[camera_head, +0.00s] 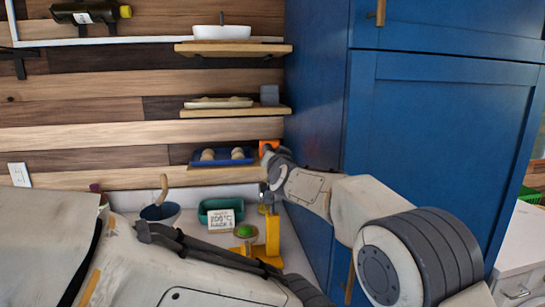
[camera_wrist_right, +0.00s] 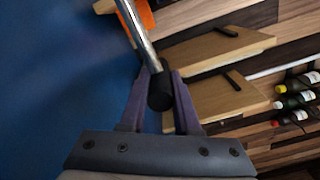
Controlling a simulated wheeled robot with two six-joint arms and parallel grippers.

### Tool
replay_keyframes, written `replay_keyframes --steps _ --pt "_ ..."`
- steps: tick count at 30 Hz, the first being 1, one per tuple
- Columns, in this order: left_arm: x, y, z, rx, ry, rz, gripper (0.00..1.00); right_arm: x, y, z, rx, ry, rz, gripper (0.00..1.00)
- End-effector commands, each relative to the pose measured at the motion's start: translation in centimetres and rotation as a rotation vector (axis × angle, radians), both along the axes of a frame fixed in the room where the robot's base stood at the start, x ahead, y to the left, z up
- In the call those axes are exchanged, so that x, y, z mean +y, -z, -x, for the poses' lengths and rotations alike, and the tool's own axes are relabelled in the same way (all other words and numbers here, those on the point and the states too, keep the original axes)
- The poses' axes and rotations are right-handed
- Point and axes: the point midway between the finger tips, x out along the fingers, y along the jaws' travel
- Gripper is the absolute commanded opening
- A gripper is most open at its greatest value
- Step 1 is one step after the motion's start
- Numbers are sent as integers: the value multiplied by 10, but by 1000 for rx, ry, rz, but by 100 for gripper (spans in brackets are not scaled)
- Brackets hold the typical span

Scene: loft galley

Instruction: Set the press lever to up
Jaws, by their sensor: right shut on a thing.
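The yellow press (camera_head: 272,235) stands on the counter against the wall, beside the blue cabinet. Its lever is a metal rod (camera_wrist_right: 137,30) with a black knob (camera_wrist_right: 160,92). My right gripper (camera_wrist_right: 160,80) is shut on the black knob, one finger on each side. In the head view, my right gripper (camera_head: 270,163) is above the press, and the lever's angle is hard to make out. A dark gripper (camera_head: 147,232), seemingly my left, lies across the front of the counter; its jaw opening cannot be made out.
An orange thing (camera_head: 268,147) shows beside my right gripper. Wooden shelves (camera_head: 235,112) hold dishes and a blue tray (camera_head: 222,159). A green container (camera_head: 235,204), a small sign (camera_head: 221,221) and a dark bowl (camera_head: 160,212) stand on the counter. The blue cabinet (camera_head: 440,130) bounds the right.

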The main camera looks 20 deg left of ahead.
Motion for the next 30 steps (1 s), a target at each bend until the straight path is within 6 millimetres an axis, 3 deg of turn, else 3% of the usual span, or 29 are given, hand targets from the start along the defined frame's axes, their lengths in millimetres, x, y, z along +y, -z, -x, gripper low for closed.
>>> replay_keyframes --steps 1,13,14,15,16,30 --pt "0 1 0 0 0 0 50 0 9 -1 12 -3 9 0" --pt "0 1 0 0 0 0 50 0 11 -2 14 -4 13 0" --pt "0 1 0 0 0 0 50 0 11 -2 14 -3 13 38" --pt "0 1 0 0 0 0 50 0 11 -2 14 -3 13 53" --pt "0 1 0 0 0 0 50 0 10 -2 13 -3 12 60" --pt "0 10 0 0 0 0 50 -6 5 8 3 -1 4 60"
